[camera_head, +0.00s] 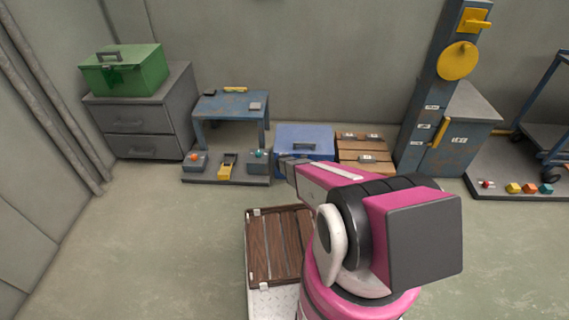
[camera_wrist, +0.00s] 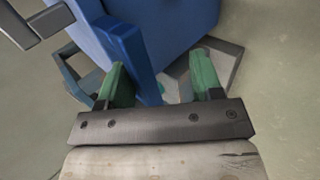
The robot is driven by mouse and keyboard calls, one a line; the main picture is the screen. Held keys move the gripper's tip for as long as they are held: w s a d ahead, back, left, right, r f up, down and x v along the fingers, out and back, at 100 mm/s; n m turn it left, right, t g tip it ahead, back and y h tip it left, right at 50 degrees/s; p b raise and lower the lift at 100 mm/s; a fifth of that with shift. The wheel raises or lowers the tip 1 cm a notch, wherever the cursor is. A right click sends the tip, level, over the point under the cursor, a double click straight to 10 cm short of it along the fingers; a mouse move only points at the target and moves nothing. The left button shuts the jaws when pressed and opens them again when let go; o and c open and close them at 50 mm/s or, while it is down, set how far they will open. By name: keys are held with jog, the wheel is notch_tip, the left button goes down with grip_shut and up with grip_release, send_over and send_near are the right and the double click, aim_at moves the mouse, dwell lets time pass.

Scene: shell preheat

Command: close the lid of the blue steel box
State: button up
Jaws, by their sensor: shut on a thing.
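The blue steel box (camera_head: 290,132) stands on the floor against the back wall, between the small blue table and a wooden crate. A dark handle shows on its blue face. My gripper (camera_head: 286,167) is at its front left and hides part of it. In the wrist view, a blue steel edge (camera_wrist: 130,48) runs between the green fingertips of my gripper (camera_wrist: 160,82), close against the left finger. My gripper is shut on this edge, which looks like part of the lid. A larger blue panel (camera_wrist: 175,22) lies beyond. I cannot tell the lid's angle exactly.
A blue table (camera_head: 232,102) with small items stands left of the box. A wooden crate (camera_head: 362,142) stands right of it. A green box (camera_head: 126,72) sits on a grey cabinet. The floor in front at left is clear.

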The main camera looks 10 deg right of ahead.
jog(key=o, duration=0.4)
jog(key=v, duration=0.3)
jog(key=shift+s+f, duration=0.1)
jog(key=shift+s, duration=0.1)
jog(key=v, duration=0.7)
jog(key=shift+s+r, duration=0.2)
jog(key=shift+r, duration=0.15)
jog(key=c, duration=0.4)
jog(key=s+d+r+m+g+h, duration=0.1)
jog(key=s+d+r+m+g, duration=0.25)
jog(key=s+r+m, duration=0.5)
jog(key=s+d+r+m+g, duration=0.35)
jog(key=s+r, duration=0.25)
jog(key=r, duration=0.6)
jog(key=s+a+r+m+g+y, duration=0.2)
jog(key=s+r+m, duration=0.1)
jog(key=s+r, duration=0.5)
jog(key=shift+s+a+m+y, duration=0.2)
jog(key=shift+s+m+y, duration=0.05)
jog(key=shift+m+y, duration=0.15)
